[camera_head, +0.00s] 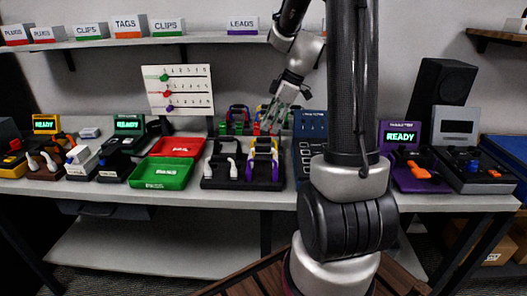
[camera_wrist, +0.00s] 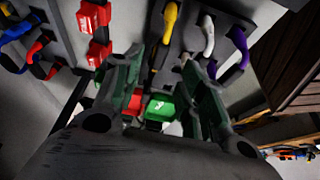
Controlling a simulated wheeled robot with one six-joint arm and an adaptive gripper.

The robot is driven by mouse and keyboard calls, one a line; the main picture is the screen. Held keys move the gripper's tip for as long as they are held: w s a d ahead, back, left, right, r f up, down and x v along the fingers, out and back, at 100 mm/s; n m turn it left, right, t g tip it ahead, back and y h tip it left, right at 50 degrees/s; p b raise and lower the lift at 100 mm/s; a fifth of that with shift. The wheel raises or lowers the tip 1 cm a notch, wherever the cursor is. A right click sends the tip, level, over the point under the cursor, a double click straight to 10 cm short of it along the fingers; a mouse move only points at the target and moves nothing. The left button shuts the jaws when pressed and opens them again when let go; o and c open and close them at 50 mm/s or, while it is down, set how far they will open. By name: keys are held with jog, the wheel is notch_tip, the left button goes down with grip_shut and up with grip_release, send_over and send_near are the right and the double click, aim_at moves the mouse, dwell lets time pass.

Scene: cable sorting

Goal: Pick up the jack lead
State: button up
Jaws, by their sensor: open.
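My gripper (camera_head: 277,122) is over the back of the table, behind the black rack (camera_head: 262,185). In the wrist view its two fingers (camera_wrist: 162,60) are spread apart, with no lead clearly held between them. A yellow lead (camera_wrist: 170,22), a white lead (camera_wrist: 208,36) and a purple lead (camera_wrist: 239,42) show beyond the fingertips. Red blocks (camera_wrist: 94,18) on a dark lead are to the left. A green block (camera_wrist: 160,108) and a smaller red one show between the fingers, nearer the palm. I cannot tell which lead is the jack lead.
A green tray (camera_head: 160,186) and a red tray (camera_head: 178,146) are left of the rack. A white board (camera_head: 180,74) stands behind them. A purple device (camera_head: 402,178) is at right, beside a dark tester (camera_head: 470,170). A labelled shelf (camera_head: 215,40) runs above.

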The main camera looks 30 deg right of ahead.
aim_at(265, 138)
jog(key=x, duration=0.7)
jog(key=shift+f, duration=0.25)
jog(key=shift+d, duration=0.1)
grip_shut()
